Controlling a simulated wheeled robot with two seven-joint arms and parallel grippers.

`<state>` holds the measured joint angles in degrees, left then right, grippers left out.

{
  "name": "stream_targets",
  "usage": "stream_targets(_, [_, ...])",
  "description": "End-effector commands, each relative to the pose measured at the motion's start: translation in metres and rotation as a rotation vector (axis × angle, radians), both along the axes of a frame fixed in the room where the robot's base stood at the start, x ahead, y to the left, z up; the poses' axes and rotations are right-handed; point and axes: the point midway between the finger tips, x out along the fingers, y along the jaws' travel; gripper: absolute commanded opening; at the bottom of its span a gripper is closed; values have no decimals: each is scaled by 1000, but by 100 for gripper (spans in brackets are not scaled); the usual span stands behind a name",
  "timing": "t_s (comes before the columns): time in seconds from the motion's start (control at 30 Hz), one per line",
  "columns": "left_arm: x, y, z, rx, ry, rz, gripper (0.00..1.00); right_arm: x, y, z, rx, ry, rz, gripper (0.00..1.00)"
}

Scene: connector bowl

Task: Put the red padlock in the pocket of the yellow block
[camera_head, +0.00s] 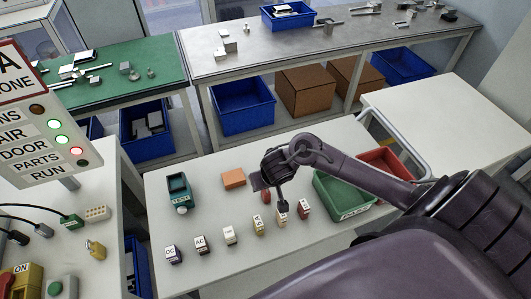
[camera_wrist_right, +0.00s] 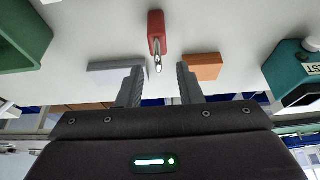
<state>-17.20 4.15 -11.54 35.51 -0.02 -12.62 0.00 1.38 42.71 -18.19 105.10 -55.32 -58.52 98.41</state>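The red padlock (camera_head: 266,197) is small and lies on the white table under my right gripper, partly hidden by it in the head view. In the right wrist view, the padlock (camera_wrist_right: 155,30) shows its red body and metal shackle, the shackle pointing toward my fingers. My right gripper (camera_head: 271,189) is open; its fingers (camera_wrist_right: 158,80) are apart and empty, with the padlock ahead of the gap. A yellow block (camera_head: 20,283) with an ON label stands at the lower left, cut by the frame edge; I cannot make out its pocket. My left gripper is out of view.
An orange block (camera_head: 233,178), a teal device (camera_head: 179,192) and a green bin (camera_head: 343,194) surround the padlock. Several small labelled blocks (camera_head: 229,235) line the table's near side. A grey slab (camera_wrist_right: 115,73) shows beside my fingers. A yellow padlock (camera_head: 95,249) lies on the left table.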

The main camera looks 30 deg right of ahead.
Motion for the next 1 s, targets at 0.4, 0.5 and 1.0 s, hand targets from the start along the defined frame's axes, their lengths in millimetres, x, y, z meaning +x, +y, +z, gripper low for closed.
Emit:
stream_targets(0.4, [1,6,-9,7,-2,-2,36,16,-8,-37,-1,-2,0,33])
stream_targets(0.5, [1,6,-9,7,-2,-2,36,16,-8,-37,-1,-1,0,33])
stream_targets(1.0, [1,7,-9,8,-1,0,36,15,-7,-37,0,-1,0,0])
